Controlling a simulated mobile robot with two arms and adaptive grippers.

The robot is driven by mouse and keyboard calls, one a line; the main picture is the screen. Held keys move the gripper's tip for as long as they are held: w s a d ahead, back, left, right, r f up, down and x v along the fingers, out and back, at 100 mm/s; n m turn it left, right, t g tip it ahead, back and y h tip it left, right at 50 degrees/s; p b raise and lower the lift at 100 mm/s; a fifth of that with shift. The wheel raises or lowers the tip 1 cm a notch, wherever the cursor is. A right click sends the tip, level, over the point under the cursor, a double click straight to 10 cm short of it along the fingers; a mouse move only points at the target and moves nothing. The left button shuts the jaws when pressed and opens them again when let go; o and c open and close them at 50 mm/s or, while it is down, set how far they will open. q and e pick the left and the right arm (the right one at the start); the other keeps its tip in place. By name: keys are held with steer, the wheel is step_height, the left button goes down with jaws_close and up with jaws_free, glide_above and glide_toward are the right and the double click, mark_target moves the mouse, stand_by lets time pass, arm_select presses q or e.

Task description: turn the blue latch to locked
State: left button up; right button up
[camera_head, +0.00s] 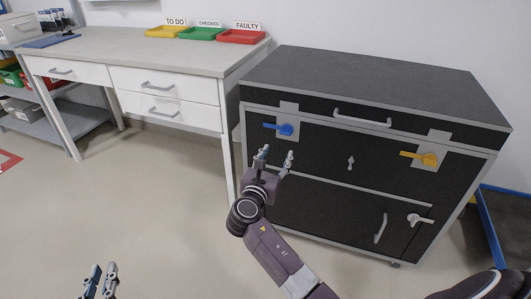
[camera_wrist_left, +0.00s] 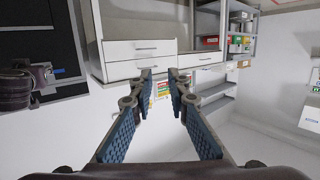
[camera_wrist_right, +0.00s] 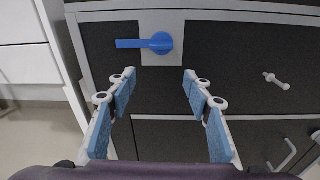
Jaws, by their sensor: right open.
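The blue latch (camera_head: 285,129) is on a pale plate at the upper left of the black case's front (camera_head: 330,150). Its lever lies level and points left. My right gripper (camera_head: 274,157) is open and empty, in front of the case and just below the latch in the head view. In the right wrist view the latch (camera_wrist_right: 160,43) is beyond and above the open fingertips, not touched. My left gripper (camera_head: 100,281) is low at the left, away from the case; in the left wrist view its fingers (camera_wrist_left: 160,82) are open and empty.
A bench (camera_head: 110,55) with drawers and yellow, green and red trays stands left. Floor at left is clear.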

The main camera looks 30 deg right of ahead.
mark_target(285, 134)
steer(key=shift+h, duration=0.4)
steer(key=w+d, duration=0.1)
steer(key=w+d+r+b, duration=0.1)
steer(key=w+d, duration=0.1)
steer(key=w+d+r+b, duration=0.1)
steer(key=d, duration=0.1)
steer(key=shift+w+d+r, duration=0.15)
steer(key=shift+w, duration=0.15)
arm_select(q)
step_height(285, 134, up, 15)
steer(key=s+t+h, duration=0.2)
steer(key=t, duration=0.5)
steer(key=shift+d+f+b, duration=0.15)
steer(key=shift+d+b, duration=0.15)
arm_select(e)
steer(key=shift+w+d, duration=0.2)
arm_select(q)
steer(key=shift+s, duration=0.1)
arm_select(e)
steer(key=shift+c, duration=0.5)
jaws_close()
